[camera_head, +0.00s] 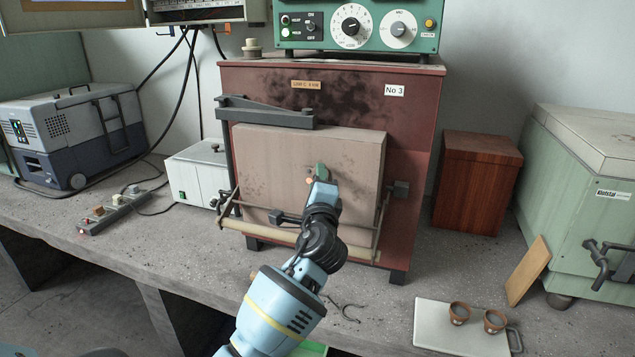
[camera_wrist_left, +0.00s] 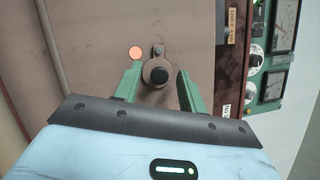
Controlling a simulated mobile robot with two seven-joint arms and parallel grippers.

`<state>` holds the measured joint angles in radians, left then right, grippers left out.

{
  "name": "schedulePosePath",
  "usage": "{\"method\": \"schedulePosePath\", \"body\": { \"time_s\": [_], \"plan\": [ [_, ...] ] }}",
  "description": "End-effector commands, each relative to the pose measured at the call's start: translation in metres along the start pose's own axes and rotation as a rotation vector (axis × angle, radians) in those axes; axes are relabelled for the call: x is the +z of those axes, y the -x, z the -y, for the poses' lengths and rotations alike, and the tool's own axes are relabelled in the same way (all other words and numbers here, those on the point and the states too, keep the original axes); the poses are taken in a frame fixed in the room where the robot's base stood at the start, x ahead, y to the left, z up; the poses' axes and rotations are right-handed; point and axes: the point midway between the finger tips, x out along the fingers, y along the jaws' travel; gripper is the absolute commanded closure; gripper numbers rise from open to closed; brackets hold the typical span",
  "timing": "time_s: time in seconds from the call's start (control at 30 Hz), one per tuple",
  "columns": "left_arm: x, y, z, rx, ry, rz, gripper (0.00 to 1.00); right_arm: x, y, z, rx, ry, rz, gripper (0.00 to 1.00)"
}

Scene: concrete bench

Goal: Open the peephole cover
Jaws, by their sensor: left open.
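The pale door (camera_head: 262,165) of the dark red kiln (camera_head: 412,150) is shut and faces me. On it, the left wrist view shows a small round glowing orange peephole (camera_wrist_left: 136,53), which also shows as an orange spot in the head view (camera_head: 309,180). My right gripper is not in view.
A dark latch bar (camera_head: 265,113) crosses the door's top, and a pale rail (camera_head: 290,240) runs along its lower front. A white box (camera_head: 200,172) stands left. A wooden block (camera_head: 478,180) and a tray (camera_head: 440,325) with two small pots are right.

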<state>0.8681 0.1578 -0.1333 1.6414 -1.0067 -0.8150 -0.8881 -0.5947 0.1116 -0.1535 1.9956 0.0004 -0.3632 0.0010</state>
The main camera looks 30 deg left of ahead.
Motion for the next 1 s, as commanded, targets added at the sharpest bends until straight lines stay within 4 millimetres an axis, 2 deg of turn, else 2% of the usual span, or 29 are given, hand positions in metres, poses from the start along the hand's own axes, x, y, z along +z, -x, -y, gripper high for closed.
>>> {"method": "schedulePosePath", "body": {
  "time_s": [0.13,0.4,0.6,1.0],
  "plan": [
    [-0.001,0.012,-0.001,0.0,0.001,-0.003,0.59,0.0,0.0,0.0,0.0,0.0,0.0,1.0],
    [-0.001,0.053,-0.001,0.001,0.002,-0.001,0.59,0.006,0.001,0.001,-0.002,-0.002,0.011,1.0],
    [-0.001,0.073,-0.001,0.0,0.0,-0.001,0.59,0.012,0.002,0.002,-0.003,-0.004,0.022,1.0],
    [0.0,0.077,0.0,0.0,0.0,0.0,0.59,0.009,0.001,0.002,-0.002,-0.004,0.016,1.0]
  ]
}}
